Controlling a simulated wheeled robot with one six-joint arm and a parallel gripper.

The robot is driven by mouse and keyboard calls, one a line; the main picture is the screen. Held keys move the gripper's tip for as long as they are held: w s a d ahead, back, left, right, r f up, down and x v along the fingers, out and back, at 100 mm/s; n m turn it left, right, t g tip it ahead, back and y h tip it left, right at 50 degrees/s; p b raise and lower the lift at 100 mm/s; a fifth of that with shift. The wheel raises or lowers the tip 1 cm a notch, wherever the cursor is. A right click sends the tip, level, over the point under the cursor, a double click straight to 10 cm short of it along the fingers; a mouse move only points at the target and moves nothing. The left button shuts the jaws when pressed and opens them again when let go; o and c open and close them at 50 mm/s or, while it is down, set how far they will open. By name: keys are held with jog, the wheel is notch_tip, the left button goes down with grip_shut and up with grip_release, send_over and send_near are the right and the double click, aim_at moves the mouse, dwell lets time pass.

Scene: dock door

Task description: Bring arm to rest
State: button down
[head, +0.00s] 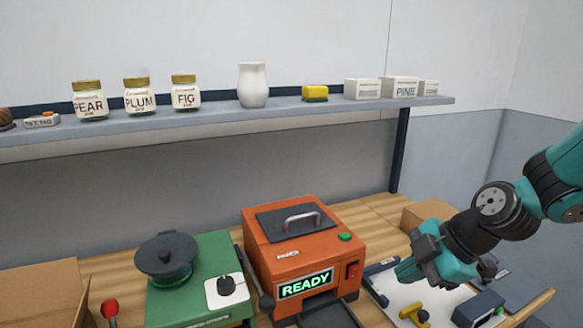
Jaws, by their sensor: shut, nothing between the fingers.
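My arm reaches in from the right edge of the head view. My gripper (408,272) is teal and dark grey. It points down and to the left, above the right part of the wooden bench (350,215). Its fingers are shut, and I see nothing held in them. It is just right of the orange machine (258,254), which has a lit READY display. The wrist hides part of the bench and some items behind it.
A green unit (205,255) with a dark round-lidded top stands left of the machine. Cardboard boxes (38,292) are at the left. A white board (395,298) with a yellow tool (414,314) lies below my gripper. The shelf (215,115) above holds jars, a vase and small boxes.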

jog(key=s+a+r+m+g+h, duration=0.1)
jog(key=s+a+r+m, duration=0.2)
jog(key=s+m, duration=0.3)
jog(key=s+a+r+m+g+h, duration=0.1)
jog(key=s+a+r+m, duration=0.3)
jog(key=s, duration=0.6)
jog(key=shift+s+a+r+m+g, duration=0.2)
jog(key=shift+s+r+m+g, duration=0.3)
jog(key=shift+r+m, duration=0.55)
jog(key=shift+w+f, duration=0.1)
jog(key=shift+w, duration=0.1)
